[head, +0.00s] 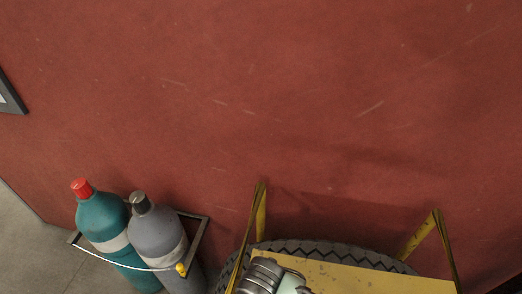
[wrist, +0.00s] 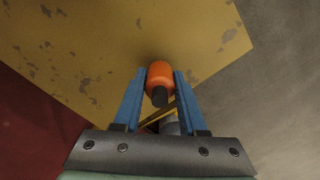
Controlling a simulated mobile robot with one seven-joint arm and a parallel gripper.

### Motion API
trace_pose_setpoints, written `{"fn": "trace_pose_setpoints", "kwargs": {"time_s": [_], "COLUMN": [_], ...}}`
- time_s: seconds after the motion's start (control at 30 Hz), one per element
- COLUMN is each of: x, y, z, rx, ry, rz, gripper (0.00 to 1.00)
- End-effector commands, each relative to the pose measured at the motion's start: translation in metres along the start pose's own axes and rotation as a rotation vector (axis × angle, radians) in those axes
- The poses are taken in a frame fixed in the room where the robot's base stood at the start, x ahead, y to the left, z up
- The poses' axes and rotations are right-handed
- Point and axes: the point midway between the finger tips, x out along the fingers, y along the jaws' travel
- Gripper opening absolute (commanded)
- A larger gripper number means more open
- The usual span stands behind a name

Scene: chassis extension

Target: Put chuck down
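An orange rounded piece with a dark, narrower end, which I take to be the chuck (wrist: 160,76), is between the two blue fingers of my gripper (wrist: 160,82) in the wrist view. The fingers flank it closely on both sides and appear to hold it. Behind it is a worn yellow surface (wrist: 90,45) with dark chipped spots. I cannot tell the gap between the piece and that surface. In the head view the yellow top (head: 350,281) shows at the bottom edge; the chuck and my fingers are not visible there.
Yellow upright posts (head: 433,232) stand at the yellow top's sides, with a black tire (head: 330,250) behind. Teal (head: 100,218) and grey (head: 155,228) bottles stand in a wire-handled rack at left. A red wall (head: 300,110) closes the back.

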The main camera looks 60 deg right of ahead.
Motion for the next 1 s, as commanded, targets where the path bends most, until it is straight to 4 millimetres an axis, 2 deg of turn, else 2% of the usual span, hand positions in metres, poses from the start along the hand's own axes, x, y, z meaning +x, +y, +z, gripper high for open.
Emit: {"fn": "trace_pose_setpoints", "kwargs": {"time_s": [0.03, 0.13, 0.43, 0.53, 0.67, 1.0], "x": [0.001, 0.001, -0.001, -0.007, -0.028, -0.099], "y": [0.0, 0.0, -0.001, -0.001, -0.001, -0.001], "z": [0.001, 0.0, 0.0, -0.001, -0.001, -0.001], "rx": [0.0, 0.0, 0.0, 0.0, -0.001, -0.002], "ry": [-0.002, -0.002, 0.0, 0.002, 0.004, 0.003], "rz": [0.0, -0.001, -0.001, -0.002, -0.002, -0.002], "gripper": [0.51, 0.69, 0.69, 0.69, 0.69, 0.69]}}
